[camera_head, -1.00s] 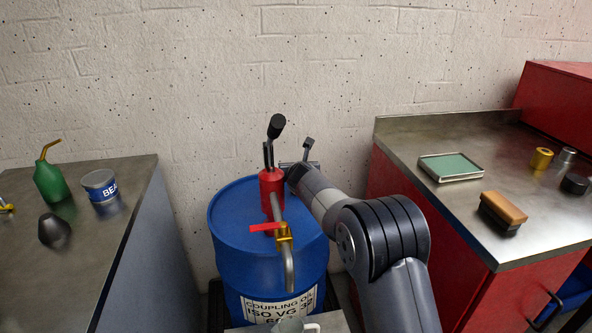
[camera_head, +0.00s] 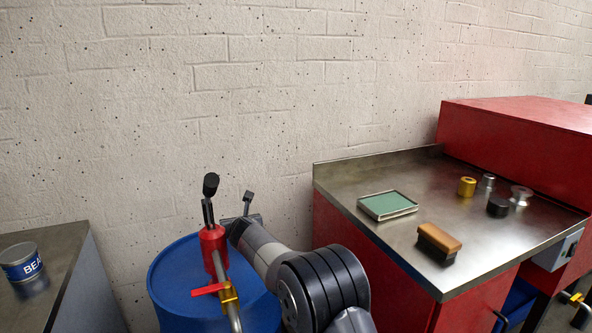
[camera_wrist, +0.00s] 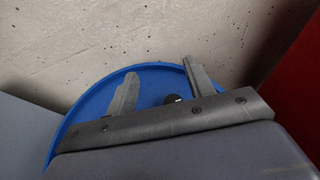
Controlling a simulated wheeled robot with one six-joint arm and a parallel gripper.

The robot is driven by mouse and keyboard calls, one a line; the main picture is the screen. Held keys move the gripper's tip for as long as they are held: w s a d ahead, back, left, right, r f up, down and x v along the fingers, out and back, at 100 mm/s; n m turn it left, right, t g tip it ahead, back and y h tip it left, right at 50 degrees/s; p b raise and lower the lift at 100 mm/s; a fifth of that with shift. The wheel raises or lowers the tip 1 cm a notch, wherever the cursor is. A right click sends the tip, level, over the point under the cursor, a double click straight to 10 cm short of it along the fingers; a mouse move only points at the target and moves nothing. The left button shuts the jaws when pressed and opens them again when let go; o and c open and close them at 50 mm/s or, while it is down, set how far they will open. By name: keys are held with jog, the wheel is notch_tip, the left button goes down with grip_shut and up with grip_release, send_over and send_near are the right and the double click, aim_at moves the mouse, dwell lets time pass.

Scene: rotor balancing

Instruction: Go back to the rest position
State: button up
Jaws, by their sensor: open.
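My gripper (camera_head: 245,207) is at the end of my arm, over the back of the blue drum (camera_head: 172,290) and just right of the red pump (camera_head: 212,243) with its black-knobbed handle. In the wrist view the two fingers of my gripper (camera_wrist: 157,88) stand well apart with nothing held between them. The rim of the blue drum (camera_wrist: 90,105) shows behind them, with a small dark round part (camera_wrist: 172,99) on its top. Most of the pump is out of the wrist view.
A red bench at right has a steel top (camera_head: 365,235) bearing a green-topped tray (camera_head: 387,205), a brush (camera_head: 438,243), a brass cylinder (camera_head: 467,187) and small metal parts. A blue-labelled tin (camera_head: 22,264) stands on the left bench. A block wall (camera_head: 300,90) closes the back.

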jog(key=shift+f+b, duration=2.95)
jog(key=shift+f, duration=1.05)
jog(key=shift+r, duration=0.15)
notch_tip(320, 180, up, 10)
jog(key=p, duration=0.9)
notch_tip(320, 180, down, 11)
jog(key=b, duration=0.9)
jog(key=shift+r, duration=0.1)
jog(key=shift+r+p, duration=0.55)
jog(key=shift+p, duration=0.1)
jog(key=shift+d+n+y+p, duration=0.1)
jog(key=shift+n+y+p, duration=0.3)
jog(key=shift+p, duration=0.55)
jog(key=n+g+y+p, duration=0.1)
jog(key=p, duration=0.5)
jog(key=n+g+y+p, duration=0.1)
jog(key=y+p, duration=0.1)
jog(key=p, duration=0.4)
jog(key=shift+w+d+n, duration=0.1)
jog(key=shift+w+n, duration=0.1)
jog(key=shift+n, duration=0.2)
jog(key=p, duration=0.4)
jog(key=shift+n+g+y, duration=0.3)
jog(key=shift+n+g, duration=0.1)
